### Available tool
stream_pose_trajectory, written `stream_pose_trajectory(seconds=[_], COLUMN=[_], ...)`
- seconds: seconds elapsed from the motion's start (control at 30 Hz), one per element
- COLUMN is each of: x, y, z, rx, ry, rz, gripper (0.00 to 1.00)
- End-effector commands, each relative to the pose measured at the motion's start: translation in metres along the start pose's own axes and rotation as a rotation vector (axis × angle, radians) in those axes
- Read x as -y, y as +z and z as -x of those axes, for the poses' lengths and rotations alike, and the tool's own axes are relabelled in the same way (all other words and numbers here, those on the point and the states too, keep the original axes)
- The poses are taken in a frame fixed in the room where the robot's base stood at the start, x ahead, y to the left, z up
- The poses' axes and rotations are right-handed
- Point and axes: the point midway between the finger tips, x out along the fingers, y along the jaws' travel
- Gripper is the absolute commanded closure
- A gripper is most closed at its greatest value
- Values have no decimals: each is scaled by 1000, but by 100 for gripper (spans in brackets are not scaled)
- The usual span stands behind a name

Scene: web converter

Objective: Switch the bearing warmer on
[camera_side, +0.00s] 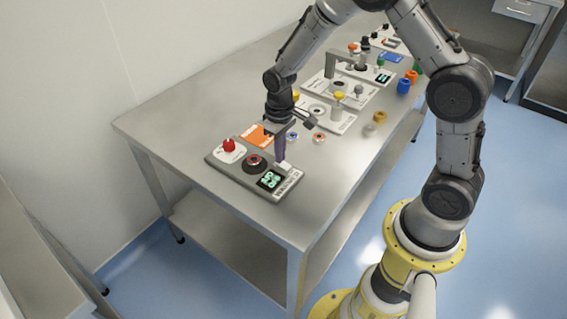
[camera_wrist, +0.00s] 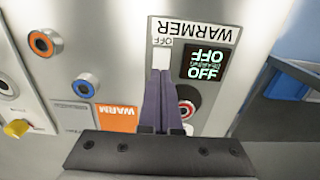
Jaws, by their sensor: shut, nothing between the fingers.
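The bearing warmer (camera_side: 239,171) is a grey panel on the near end of the steel table. It bears a red knob (camera_side: 229,146), a dark round seat with a red ring (camera_side: 255,163), a display (camera_side: 270,180) and a white switch (camera_side: 286,168). In the wrist view the display (camera_wrist: 205,66) reads OFF in green, upside down. The white switch (camera_wrist: 162,58), labelled OFF, lies right at my fingertips. My gripper (camera_side: 281,160) is shut and empty, pointing down; its fingers (camera_wrist: 160,76) overlap the switch's edge. I cannot tell whether they touch.
An orange card (camera_side: 257,136) marked WARM lies behind the warmer. Other panels (camera_side: 338,118) and coloured parts (camera_side: 404,86) stand farther back. The table's front corner is bare.

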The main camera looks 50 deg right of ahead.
Motion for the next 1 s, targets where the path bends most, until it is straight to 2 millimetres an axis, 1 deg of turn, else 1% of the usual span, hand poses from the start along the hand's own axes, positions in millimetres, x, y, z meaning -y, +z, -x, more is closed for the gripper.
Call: stream_pose_trajectory(seconds=[0.4,0.5,0.57,1.0], x=[0,0,0,0], y=[1,1,0,0], z=[-6,-5,-2,30], rx=[3,3,1,-2], ry=[0,0,0,0], rz=[0,0,0,0], gripper=[100,100,100,100])
